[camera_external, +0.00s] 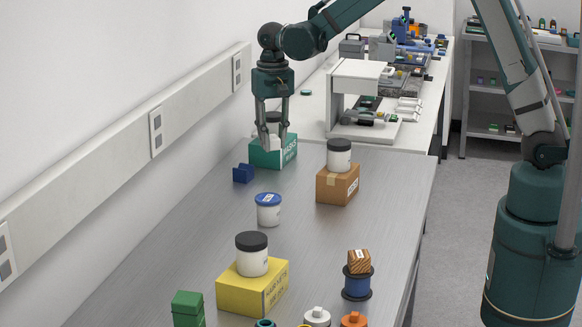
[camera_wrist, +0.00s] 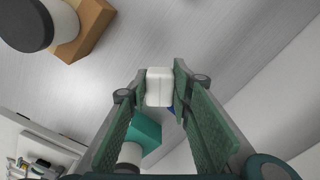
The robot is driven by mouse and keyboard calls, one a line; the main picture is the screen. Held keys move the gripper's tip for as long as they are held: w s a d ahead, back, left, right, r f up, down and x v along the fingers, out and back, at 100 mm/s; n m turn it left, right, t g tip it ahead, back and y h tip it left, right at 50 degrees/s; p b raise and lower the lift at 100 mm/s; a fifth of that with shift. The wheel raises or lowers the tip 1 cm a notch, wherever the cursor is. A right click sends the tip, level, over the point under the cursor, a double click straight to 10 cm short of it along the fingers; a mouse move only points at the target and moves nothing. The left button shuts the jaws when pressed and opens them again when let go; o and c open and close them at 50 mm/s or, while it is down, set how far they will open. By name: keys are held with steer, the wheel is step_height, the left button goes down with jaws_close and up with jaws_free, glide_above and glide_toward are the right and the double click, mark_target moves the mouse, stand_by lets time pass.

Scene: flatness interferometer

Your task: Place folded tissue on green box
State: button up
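The folded tissue (camera_wrist: 159,87) is a small white block between the fingertips of my gripper (camera_wrist: 160,90). In the external view my gripper (camera_external: 270,140) points down at the green box (camera_external: 266,158), at the far left of the grey table, and the tissue shows white at its tips. The gripper is shut on the tissue. The green box also shows in the wrist view (camera_wrist: 146,130), beyond the fingers. A white jar with a dark lid (camera_external: 274,117) stands at the box, partly hidden by the fingers. I cannot tell whether the tissue touches the box.
A small blue block (camera_external: 243,173) lies just left of the green box. A brown box (camera_external: 337,186) with a jar stands to the right. A white blue-lidded tub (camera_external: 268,209) and a yellow box (camera_external: 252,290) with a jar stand nearer. Open table lies between them.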

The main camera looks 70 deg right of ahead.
steer(key=w+a+r+n, duration=0.1)
steer(key=w+a+n, duration=0.1)
steer(key=a, duration=1)
steer(key=w+a+r+n+p, duration=0.1)
steer(key=w+a+n, duration=0.1)
steer(key=a, duration=1.1)
steer(key=w+a+r+n, duration=0.1)
steer(key=w+a+n, duration=0.15)
steer(key=a, duration=0.95)
steer(key=s+a+r+n, duration=0.1)
steer(key=s+a, duration=0.3)
steer(key=a, duration=0.8)
steer(key=s+a+r+n, duration=0.1)
steer(key=s+a+n, duration=0.1)
steer(key=a, duration=1.1)
steer(key=s+a+r+n+p, duration=0.1)
steer(key=s+a, duration=0.4)
steer(key=a, duration=0.7)
steer(key=shift+s+a+n, duration=0.3)
steer(key=shift+a+n, duration=0.05)
steer(key=shift+a, duration=0.05)
steer(key=shift+f, duration=0.1)
glide_above(191, 298)
steer(key=shift+a+f, duration=0.1)
steer(key=shift+f, duration=2.95)
steer(key=shift+f+p, duration=0.3)
steer(key=shift+f, duration=1.55)
steer(key=shift+f, duration=0.2)
